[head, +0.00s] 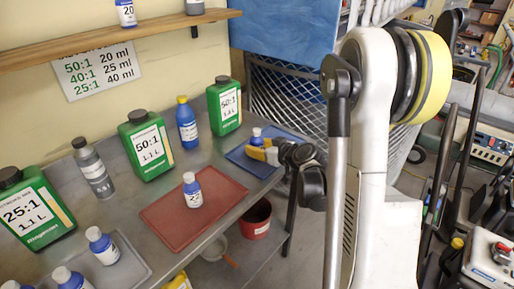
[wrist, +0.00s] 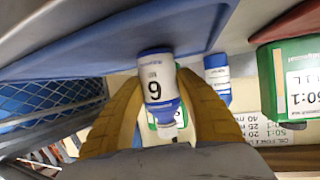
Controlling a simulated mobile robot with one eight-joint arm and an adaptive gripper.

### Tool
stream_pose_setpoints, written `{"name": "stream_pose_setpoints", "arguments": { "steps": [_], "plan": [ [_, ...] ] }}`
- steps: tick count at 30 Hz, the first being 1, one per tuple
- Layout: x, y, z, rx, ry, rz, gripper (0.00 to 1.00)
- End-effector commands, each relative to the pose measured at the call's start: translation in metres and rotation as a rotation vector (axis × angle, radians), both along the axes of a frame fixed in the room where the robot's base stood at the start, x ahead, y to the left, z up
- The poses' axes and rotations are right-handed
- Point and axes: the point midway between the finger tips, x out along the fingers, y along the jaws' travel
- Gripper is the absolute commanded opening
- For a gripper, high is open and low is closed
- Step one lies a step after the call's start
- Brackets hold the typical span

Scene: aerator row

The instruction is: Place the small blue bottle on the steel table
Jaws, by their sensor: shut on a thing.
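A small blue bottle with a white cap (head: 256,139) is at the blue tray (head: 239,158) on the far right end of the steel table (head: 124,192). My gripper (head: 268,154) is shut on it with yellow fingers. In the wrist view, which is upside down, the bottle (wrist: 158,88) is upright between both fingers, its label showing a single digit. Its base is at or very close to the blue tray (wrist: 120,45); I cannot tell if it touches. Another small blue bottle (head: 192,190) stands on the red tray (head: 165,221).
Green jugs (head: 145,146), a grey bottle (head: 93,168) and a taller blue bottle with a yellow cap (head: 187,124) stand along the wall. More small blue bottles (head: 102,245) are on a grey tray (head: 128,270) at the front left. Bare steel shows between the trays.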

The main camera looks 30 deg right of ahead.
Motion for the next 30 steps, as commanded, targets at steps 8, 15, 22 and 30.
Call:
{"name": "stream_pose_setpoints", "arguments": {
  "steps": [8, 15, 22, 30],
  "plan": [
    [0.0, 0.0, -0.002, 0.0, 0.0, 0.0, 0.59],
    [0.0, 0.0, 0.001, 0.0, 0.0, 0.0, 0.59],
    [-0.034, -0.005, 0.018, 0.001, 0.0, -0.004, 0.59],
    [-0.088, -0.012, 0.04, 0.0, 0.0, -0.003, 0.59]
  ]
}}
